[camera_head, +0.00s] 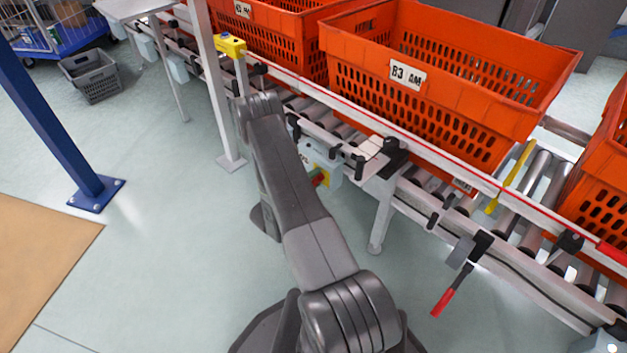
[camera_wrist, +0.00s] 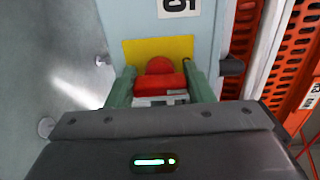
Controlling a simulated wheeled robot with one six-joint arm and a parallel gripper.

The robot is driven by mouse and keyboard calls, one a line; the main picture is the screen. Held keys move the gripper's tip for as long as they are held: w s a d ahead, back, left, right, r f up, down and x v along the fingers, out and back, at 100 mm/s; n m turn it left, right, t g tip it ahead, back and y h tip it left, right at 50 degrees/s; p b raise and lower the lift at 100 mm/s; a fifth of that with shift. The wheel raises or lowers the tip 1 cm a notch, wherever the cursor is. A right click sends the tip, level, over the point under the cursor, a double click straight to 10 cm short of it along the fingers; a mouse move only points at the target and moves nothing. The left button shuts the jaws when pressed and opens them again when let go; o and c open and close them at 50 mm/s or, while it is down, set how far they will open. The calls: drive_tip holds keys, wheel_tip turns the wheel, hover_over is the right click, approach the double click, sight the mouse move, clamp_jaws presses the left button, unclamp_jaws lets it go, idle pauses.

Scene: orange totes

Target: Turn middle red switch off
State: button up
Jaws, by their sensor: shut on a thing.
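In the wrist view, the red switch (camera_wrist: 160,68) has a rounded top and sits against a yellow plate (camera_wrist: 185,47) on a light grey-blue box (camera_wrist: 205,25). The two greenish fingers of my gripper (camera_wrist: 158,86) stand on either side of the red switch, shut on it. Part of the switch's lower side is hidden by the gripper body. In the head view, the box (camera_head: 327,162) shows under the conveyor's edge, just right of my arm, with a bit of red (camera_head: 320,179) at the fingers. My arm hides much of that spot.
Orange totes (camera_head: 395,100) stand on the roller conveyor (camera_head: 537,165). A conveyor leg (camera_head: 380,222) stands right of the box. A red-handled lever (camera_head: 442,302) hangs at the lower right. A blue post (camera_head: 55,135) stands at the left. Open floor (camera_head: 150,260) lies left of my arm.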

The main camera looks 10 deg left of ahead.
idle(0.4)
drive_tip(key=o, duration=1)
drive_tip(key=shift+c, duration=0.2)
drive_tip(key=p+v, duration=0.3)
drive_tip(key=v, duration=1)
drive_tip(key=shift+s+a, duration=0.2)
drive_tip(key=shift+s, duration=0.15)
drive_tip(key=shift+w, duration=0.1)
drive_tip(key=b+x, duration=0.3)
drive_tip(key=x, duration=1)
drive_tip(key=shift+w+d, duration=0.2)
drive_tip(key=shift+w, duration=0.1)
drive_tip(key=shift+s, duration=0.1)
